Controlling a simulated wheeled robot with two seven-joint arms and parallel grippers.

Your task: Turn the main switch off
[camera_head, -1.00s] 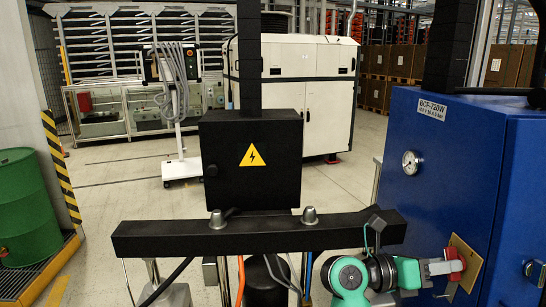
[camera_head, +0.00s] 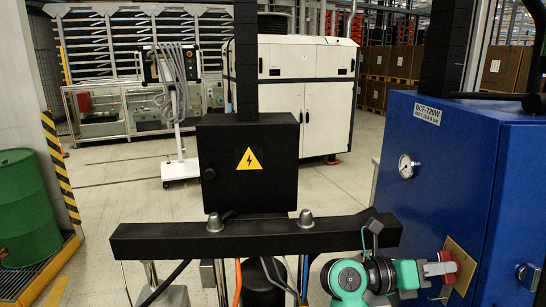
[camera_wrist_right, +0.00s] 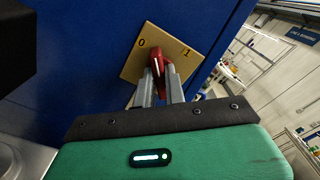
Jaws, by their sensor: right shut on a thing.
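The main switch is a red handle (camera_head: 447,264) on a tan plate (camera_head: 461,262) fixed to the blue cabinet (camera_head: 450,190). The right wrist view shows the plate (camera_wrist_right: 178,55) marked 0 and 1, with the red handle (camera_wrist_right: 157,62) between the marks, closer to the 0. My right gripper (camera_head: 437,269) reaches in from the left of the switch. In the right wrist view its two grey fingers (camera_wrist_right: 161,78) are shut on the red handle. My left gripper is not in view.
A dial gauge (camera_head: 407,166) and a dark knob (camera_head: 529,274) are on the blue cabinet. A black box with a yellow warning sign (camera_head: 249,160) stands mid-picture, beyond my body. A green drum (camera_head: 25,212) stands at the left on a yellow-edged tray. Floor is open behind.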

